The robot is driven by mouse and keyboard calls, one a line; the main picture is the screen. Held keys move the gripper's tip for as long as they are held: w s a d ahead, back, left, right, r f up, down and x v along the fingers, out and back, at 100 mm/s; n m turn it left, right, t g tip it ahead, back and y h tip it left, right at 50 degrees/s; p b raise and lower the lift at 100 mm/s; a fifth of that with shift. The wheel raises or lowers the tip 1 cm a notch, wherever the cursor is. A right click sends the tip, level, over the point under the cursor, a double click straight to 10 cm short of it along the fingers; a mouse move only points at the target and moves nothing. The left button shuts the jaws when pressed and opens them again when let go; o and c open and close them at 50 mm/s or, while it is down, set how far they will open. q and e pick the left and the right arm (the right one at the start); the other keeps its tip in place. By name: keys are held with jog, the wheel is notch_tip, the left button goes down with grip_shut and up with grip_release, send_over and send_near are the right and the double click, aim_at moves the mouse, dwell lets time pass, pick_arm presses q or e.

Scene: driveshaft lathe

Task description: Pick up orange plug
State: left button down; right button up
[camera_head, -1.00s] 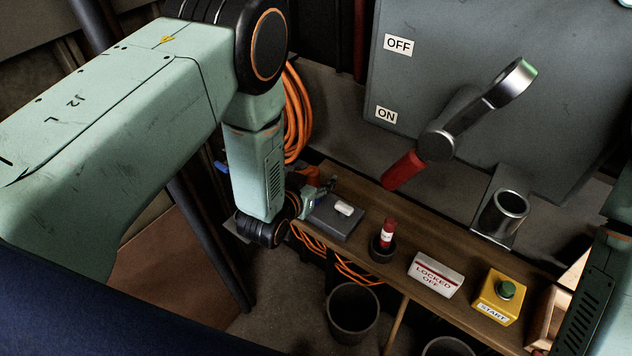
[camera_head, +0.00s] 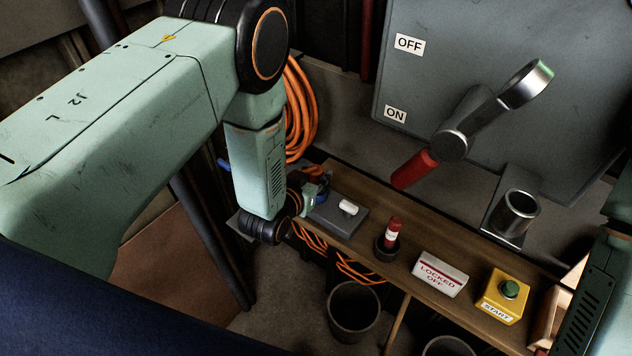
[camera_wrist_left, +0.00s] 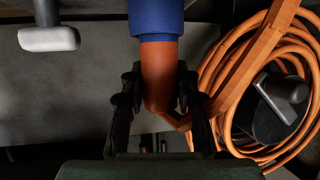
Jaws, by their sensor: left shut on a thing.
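The orange plug (camera_wrist_left: 160,75) with its blue end (camera_wrist_left: 157,18) stands between the dark fingers of my left gripper (camera_wrist_left: 155,95) in the left wrist view. The fingers are shut on its orange body from both sides. An orange strip beside it runs up to the right, in front of a coiled orange cable (camera_wrist_left: 225,75). In the head view my left gripper (camera_head: 320,188) is small and partly hidden by my wrist, at the left end of the wooden shelf. The plug is hard to make out there. My right gripper is out of view; only part of that arm shows at the right edge.
A grey block with a white handle (camera_head: 348,207) lies close to the left gripper. Along the shelf (camera_head: 410,242) stand a red-and-white piece (camera_head: 392,232), a LOCKED OFF sign (camera_head: 440,274) and a yellow START box (camera_head: 501,298). A lever (camera_head: 452,145) juts from the grey cabinet (camera_head: 450,50).

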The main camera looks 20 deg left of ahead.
pick_arm(q)
jog(key=shift+d, duration=0.25)
jog(key=shift+a+r, duration=0.25)
jog(key=shift+r, duration=0.15)
notch_tip(320, 180, up, 8)
jog(key=shift+d+f, duration=0.1)
jog(key=shift+f, duration=0.1)
jog(key=shift+r, duration=0.5)
jog(key=shift+d+r, duration=0.1)
jog(key=shift+r, duration=0.2)
